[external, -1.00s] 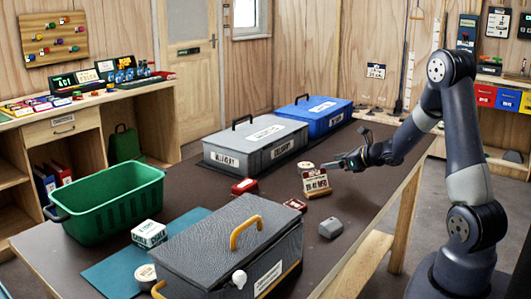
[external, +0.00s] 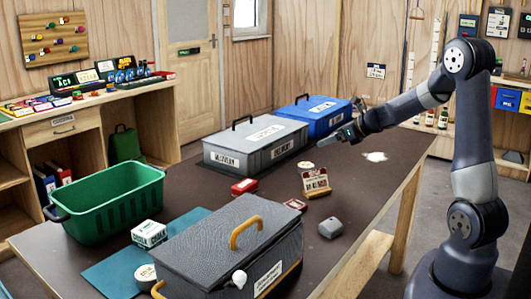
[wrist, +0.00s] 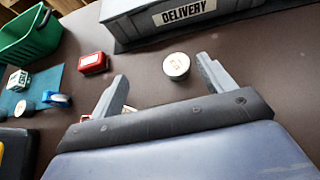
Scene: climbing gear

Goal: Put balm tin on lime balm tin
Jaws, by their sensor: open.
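A round, pale-lidded tin (wrist: 176,66) stands on the dark table close to the grey delivery box. In the wrist view it lies a little beyond and between my fingertips. In the external view its pale top (external: 305,165) shows partly behind a small sign. My gripper (wrist: 164,85) is open and empty, apart from the tin; in the external view it is raised above the table (external: 331,141). Another round, pale-topped tin (external: 145,272) stands at the near end of the teal mat, beside the dark case. I cannot tell which tin is the lime one.
The grey delivery box (external: 256,146) and a blue box (external: 314,116) stand at the back. A red tin (external: 245,186), a small sign (external: 314,181) and a grey block (external: 331,228) are nearby. A green basket (external: 104,204), white box (external: 149,234) and dark case (external: 225,250) stand left and front.

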